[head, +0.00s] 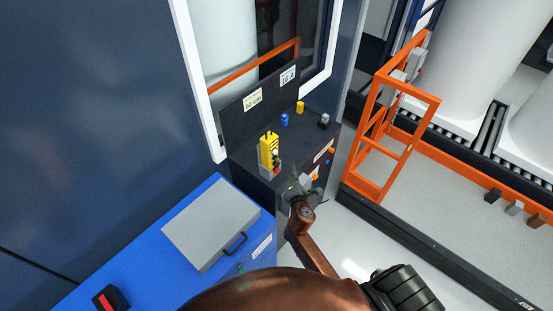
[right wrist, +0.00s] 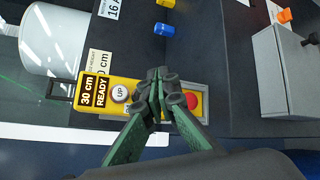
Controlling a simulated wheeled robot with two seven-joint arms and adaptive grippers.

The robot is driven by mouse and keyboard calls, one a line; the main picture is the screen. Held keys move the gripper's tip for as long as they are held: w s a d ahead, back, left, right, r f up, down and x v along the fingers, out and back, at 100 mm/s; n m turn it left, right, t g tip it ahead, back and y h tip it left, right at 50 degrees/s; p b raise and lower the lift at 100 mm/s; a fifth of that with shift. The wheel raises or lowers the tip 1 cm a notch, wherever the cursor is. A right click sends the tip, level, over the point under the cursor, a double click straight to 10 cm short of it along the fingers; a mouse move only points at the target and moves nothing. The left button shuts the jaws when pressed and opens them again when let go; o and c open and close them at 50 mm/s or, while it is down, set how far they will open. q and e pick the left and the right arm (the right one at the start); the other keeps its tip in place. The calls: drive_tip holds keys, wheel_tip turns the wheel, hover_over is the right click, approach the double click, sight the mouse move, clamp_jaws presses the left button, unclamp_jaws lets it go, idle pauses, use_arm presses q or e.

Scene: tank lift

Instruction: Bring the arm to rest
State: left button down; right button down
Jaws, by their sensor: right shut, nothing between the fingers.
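My right arm (head: 320,256) reaches in from the bottom of the head view toward the dark console. Its gripper (head: 293,184) is shut and empty, near the front edge of the console top and right of the yellow control box (head: 267,147). In the right wrist view the shut fingertips (right wrist: 161,88) appear in front of the yellow control box (right wrist: 141,86), between its white UP button (right wrist: 120,93) and its red button (right wrist: 194,101). The box's display (right wrist: 95,91) reads "30 cm READY". I cannot tell whether the fingers touch the box. My left gripper is not in view.
The dark console (head: 240,130) carries blue (head: 285,119), yellow (head: 300,107) and grey (head: 323,121) pieces. A blue cabinet (head: 185,268) with a grey lidded panel (head: 211,225) stands at left. An orange frame (head: 405,153) and white tanks (head: 480,80) stand at right.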

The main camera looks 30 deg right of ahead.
drive_tip(key=shift+f, duration=0.1)
drive_tip(key=s+a+f+m+g+y+b, duration=0.15)
drive_tip(key=s+f, duration=0.35)
drive_tip(key=f, duration=0.8)
drive_tip(key=s+f+m+g+y+b, duration=0.1)
drive_tip(key=s+f+m+g+b, duration=0.15)
drive_tip(key=s+f, duration=0.7)
drive_tip(key=s+a+f+m+g+y+b, duration=0.1)
drive_tip(key=s+f+m+g, duration=0.15)
drive_tip(key=f, duration=1.35)
drive_tip(key=s+f+m+g+b, duration=0.1)
drive_tip(key=s+f+m, duration=0.3)
drive_tip(key=s+f, duration=0.4)
drive_tip(key=s+a+f+m+g+y+b, duration=0.1)
drive_tip(key=s+f, duration=0.8)
drive_tip(key=s, duration=0.9)
drive_tip(key=s+f+m+g+y+b, duration=0.1)
drive_tip(key=s+f+m+g, duration=0.3)
drive_tip(key=s, duration=0.9)
wheel_tip(320, 180, down, 4)
drive_tip(key=m+b, duration=0.1)
drive_tip(key=m, duration=0.2)
drive_tip(key=shift+a+f+g, duration=0.25)
drive_tip(key=shift+a+g, duration=0.1)
drive_tip(key=shift+a, duration=0.05)
